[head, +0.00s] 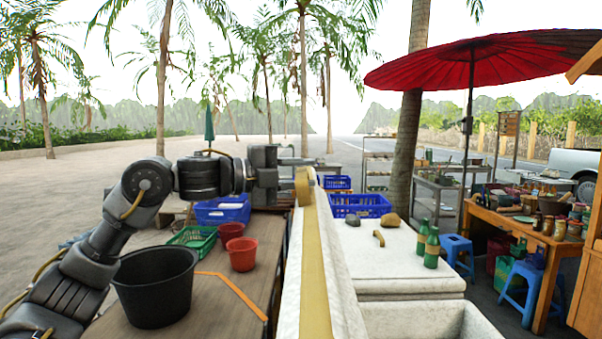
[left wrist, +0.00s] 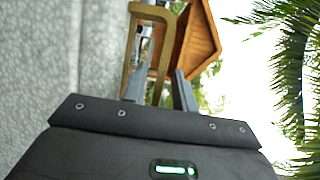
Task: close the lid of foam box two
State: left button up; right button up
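The raised foam lid (head: 291,275) stands upright, nearly edge-on, with a tan strip (head: 315,270) along its edge. A tan handle (head: 304,187) shows near its top. To its right is the open white foam box (head: 433,317), cut off by the bottom edge. My left gripper (head: 297,173) is at the handle, fingers apart. In the left wrist view the handle (left wrist: 164,58) shows between and beyond the fingers of my left gripper (left wrist: 160,90), beside the pale lid face (left wrist: 45,65). Contact cannot be told. My right gripper is out of view.
A closed white foam box (head: 395,270) behind carries green bottles (head: 432,248), stones and a handle. Left, a wooden table (head: 207,310) holds a black bucket (head: 157,287), red pots (head: 242,254), a green basket (head: 195,239) and a blue crate (head: 222,210).

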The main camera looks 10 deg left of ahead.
pick_arm(q)
grip_shut()
jog(key=shift+d+r+p, duration=0.25)
jog(key=shift+d+p, duration=0.1)
jog(key=shift+d, duration=0.05)
jog(key=w+d+f+y+p, duration=0.1)
jog(key=d+p, duration=0.3)
jog(key=d, duration=0.7)
jog(key=w+d+f+g+y+p, duration=0.1)
jog(key=w+d+p, duration=0.2)
jog(key=d, duration=0.8)
jog(key=w+d+f+m+y+p, duration=0.1)
jog(key=w+d+p, duration=0.1)
jog(key=d+p, duration=0.4)
jog(key=shift+w+d+g+y, duration=0.3)
jog(key=shift+w+d+g, duration=0.1)
jog(key=shift+d, duration=2)
jog(key=shift+f, duration=0.1)
